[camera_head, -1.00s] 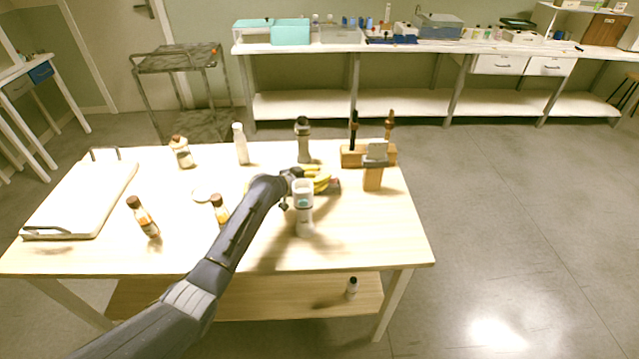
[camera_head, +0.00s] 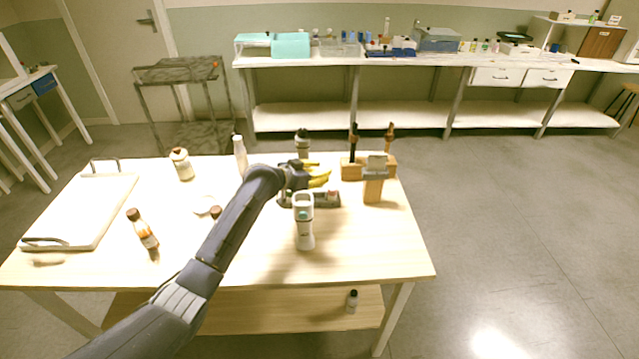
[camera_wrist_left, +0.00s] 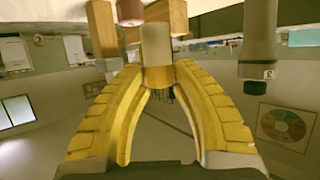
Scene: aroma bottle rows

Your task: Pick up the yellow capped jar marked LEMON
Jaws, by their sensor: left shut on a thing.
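My left gripper (camera_head: 314,176) has yellow ribbed fingers and is above the far middle of the table in the head view. In the left wrist view its fingers (camera_wrist_left: 160,90) close around a pale jar with a tan-yellow cap (camera_wrist_left: 159,77). The cap end is between the fingertips. No LEMON marking can be read. In the head view the jar cannot be made out behind the fingers and wrist. My right gripper is not in view.
A grey holder with a reddish-topped item (camera_head: 332,194) is below the fingers. A dark-capped grey bottle (camera_head: 303,146) stands behind. Wooden stands are at right, a white tray (camera_head: 75,215) at left.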

